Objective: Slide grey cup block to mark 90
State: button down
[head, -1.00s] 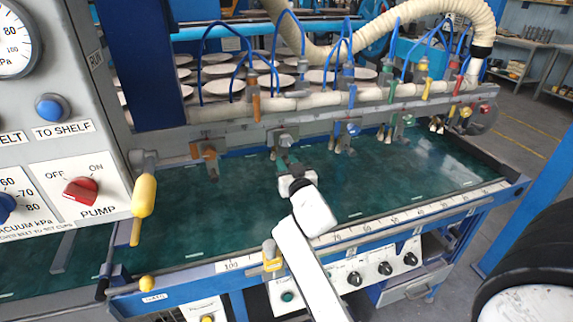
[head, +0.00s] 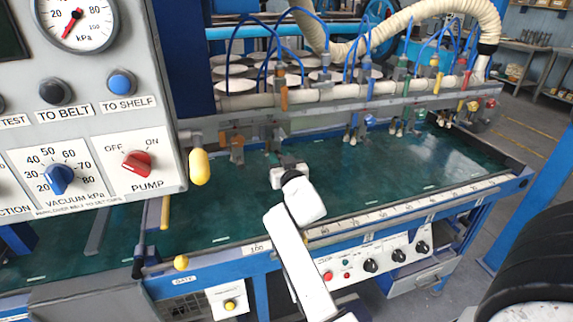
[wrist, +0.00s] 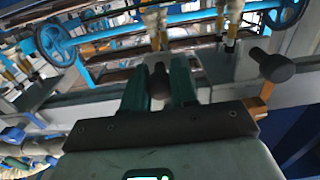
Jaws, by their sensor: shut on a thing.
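The grey cup block (head: 273,139) hangs on the long rail, close to the right of the orange block (head: 237,147). My gripper (head: 279,160) is at the block's front, and my white wrist hides its lower part. In the wrist view my gripper's green fingers (wrist: 159,88) are shut on the block's dark knob (wrist: 158,76). The number scale (head: 400,214) runs along the table's front edge. Its 100 end (head: 257,247) shows at the left; my arm covers the numbers just right of it, so I cannot read the mark at the block.
The blue block (head: 352,127) and green block (head: 398,122) hang farther right on the rail. The control panel (head: 100,110) with a yellow handle (head: 199,167) stands at the left. The green belt (head: 350,185) below is clear.

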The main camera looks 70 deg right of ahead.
jog(key=shift+w+a+b, duration=0.35)
jog(key=shift+w+b, duration=0.05)
jog(key=shift+w, duration=0.05)
jog(key=c, duration=0.9)
grip_release()
jog(key=shift+s, duration=0.1)
